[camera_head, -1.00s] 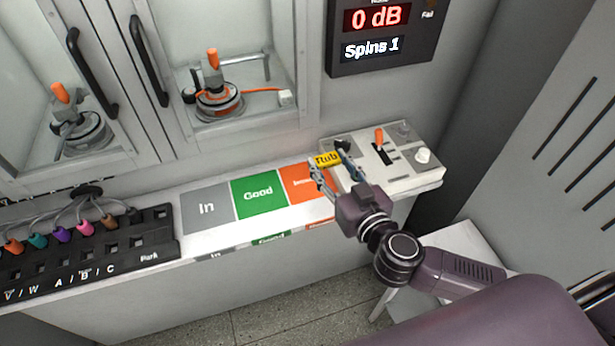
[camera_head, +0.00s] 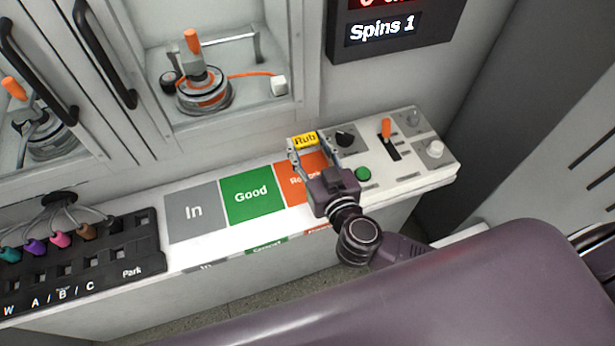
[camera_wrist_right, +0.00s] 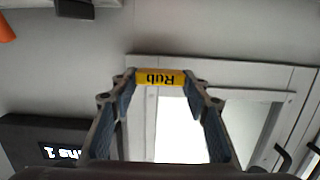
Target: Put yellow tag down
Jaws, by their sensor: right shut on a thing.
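The yellow tag (camera_head: 305,140) reads "Rub" and is held between the fingertips of my right gripper (camera_head: 313,147). In the head view it shows over the back of the orange field, near the wall; its height above the surface is hard to tell. In the right wrist view the tag (camera_wrist_right: 160,78) spans the gap between both fingers (camera_wrist_right: 160,84), its lettering upside down. My right gripper is shut on it. My left gripper is not in view.
The ledge carries a grey "In" field (camera_head: 194,212), a green "Good" field (camera_head: 252,192) and an orange field (camera_head: 297,185) partly covered by my gripper. A control panel (camera_head: 408,175) with knobs and an orange lever stands right. A black connector rack (camera_head: 140,240) sits left.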

